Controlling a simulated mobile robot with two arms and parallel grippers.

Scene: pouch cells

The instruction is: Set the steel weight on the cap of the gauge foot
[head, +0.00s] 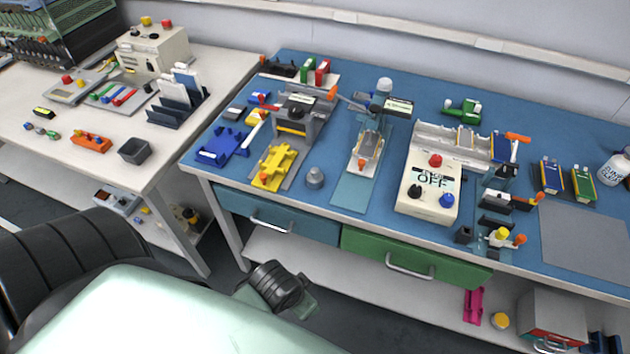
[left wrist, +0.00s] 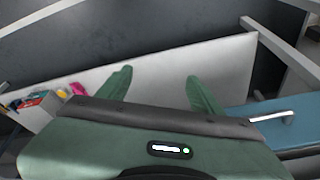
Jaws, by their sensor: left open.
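A small grey steel weight (head: 315,178) with a knob on top stands upright on the blue bench top near its front edge. My right gripper is not in view.
A yellow fixture (head: 274,167) lies left of the weight. A white box reading OFF (head: 428,190) stands to the right. A blue drawer (head: 280,218) and a green drawer (head: 400,262) are shut below the top. A grey mat (head: 585,240) at right is bare.

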